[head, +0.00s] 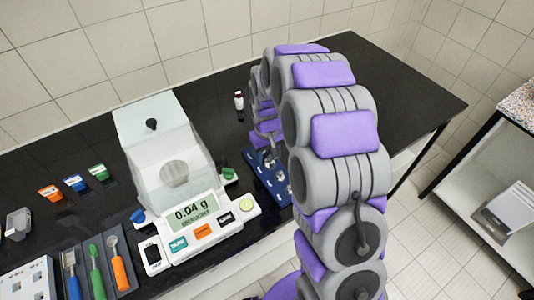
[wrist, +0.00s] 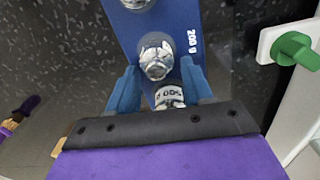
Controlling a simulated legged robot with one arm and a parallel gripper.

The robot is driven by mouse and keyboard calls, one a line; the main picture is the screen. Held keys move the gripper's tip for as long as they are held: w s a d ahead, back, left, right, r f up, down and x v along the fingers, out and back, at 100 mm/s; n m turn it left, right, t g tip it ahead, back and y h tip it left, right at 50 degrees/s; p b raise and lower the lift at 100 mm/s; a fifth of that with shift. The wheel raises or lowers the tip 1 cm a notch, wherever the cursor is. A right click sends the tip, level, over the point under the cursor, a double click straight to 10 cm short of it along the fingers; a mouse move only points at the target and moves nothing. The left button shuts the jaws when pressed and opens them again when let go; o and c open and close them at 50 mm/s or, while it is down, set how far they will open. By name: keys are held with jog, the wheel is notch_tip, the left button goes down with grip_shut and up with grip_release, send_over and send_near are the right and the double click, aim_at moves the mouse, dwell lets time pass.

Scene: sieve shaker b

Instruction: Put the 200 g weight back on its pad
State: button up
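In the wrist view, a shiny silver weight (wrist: 156,60) stands on the blue weight tray (wrist: 205,14) beside the printed label "200 g". My gripper's two blue fingers (wrist: 158,72) are spread on either side of it, with the weight between and just beyond the tips. A silver piece with a "500"-like marking (wrist: 170,97) shows nearer the palm; whether it is a separate weight is unclear. In the head view, the tray (head: 256,166) holds several silver weights, partly hidden by my arm. The gripper is hard to make out there.
The balance (head: 188,213) left of the tray reads 0.04 g; its pan (head: 173,174) looks empty. A green knob (wrist: 296,50) on a white part sits close at right in the wrist view. The far right tabletop is clear.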

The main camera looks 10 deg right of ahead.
jog(key=shift+o, duration=0.4)
notch_tip(320, 180, up, 12)
jog(key=p, duration=0.3)
jog(key=s+r, duration=0.2)
jog(key=s, duration=1)
jog(key=s+r+m+g, duration=0.1)
jog(key=s+r, duration=0.2)
jog(key=s, duration=0.9)
jog(key=s+r+m, duration=0.1)
jog(key=s+r, duration=0.1)
jog(key=s, duration=1)
jog(key=shift+d+r+g, duration=0.2)
jog(key=shift+r+g, duration=0.1)
jog(key=shift+r, duration=0.05)
